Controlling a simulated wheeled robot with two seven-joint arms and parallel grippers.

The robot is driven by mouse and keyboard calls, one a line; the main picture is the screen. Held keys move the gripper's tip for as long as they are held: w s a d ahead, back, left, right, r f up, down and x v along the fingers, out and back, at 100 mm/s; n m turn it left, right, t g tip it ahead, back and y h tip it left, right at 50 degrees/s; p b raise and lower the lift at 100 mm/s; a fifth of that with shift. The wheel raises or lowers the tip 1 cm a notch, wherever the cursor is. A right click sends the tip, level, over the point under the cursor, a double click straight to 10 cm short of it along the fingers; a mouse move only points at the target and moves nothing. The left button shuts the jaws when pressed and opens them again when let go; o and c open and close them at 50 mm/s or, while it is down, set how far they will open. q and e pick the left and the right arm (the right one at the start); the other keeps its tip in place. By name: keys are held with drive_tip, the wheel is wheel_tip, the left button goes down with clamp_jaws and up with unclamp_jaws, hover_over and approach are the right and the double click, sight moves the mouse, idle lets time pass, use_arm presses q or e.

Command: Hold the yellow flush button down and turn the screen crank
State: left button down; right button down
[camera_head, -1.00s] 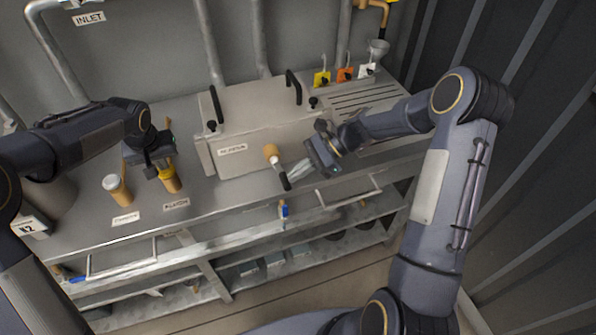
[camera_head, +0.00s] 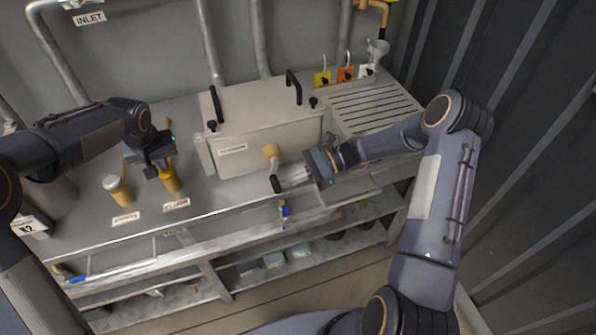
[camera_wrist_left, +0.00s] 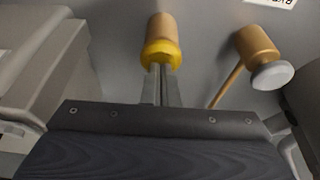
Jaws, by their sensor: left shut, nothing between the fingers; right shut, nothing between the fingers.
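The flush button is a tan post with a yellow collar (camera_head: 170,180), standing on the counter at the left. My left gripper (camera_head: 163,169) is shut over it. In the left wrist view its closed fingers (camera_wrist_left: 160,82) reach the yellow cap (camera_wrist_left: 160,55); how far the cap is pressed I cannot tell.
A white-capped post (camera_head: 117,187) stands left of the flush button. The grey box (camera_head: 240,110) has black handles on top. Yellow, orange and white tagged valves (camera_head: 345,74) are at the back right. The counter's front edge with rails lies below the crank.

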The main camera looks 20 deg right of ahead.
drive_tip(key=shift+a+f, duration=0.35)
drive_tip(key=shift+a, duration=0.3)
idle(0.5)
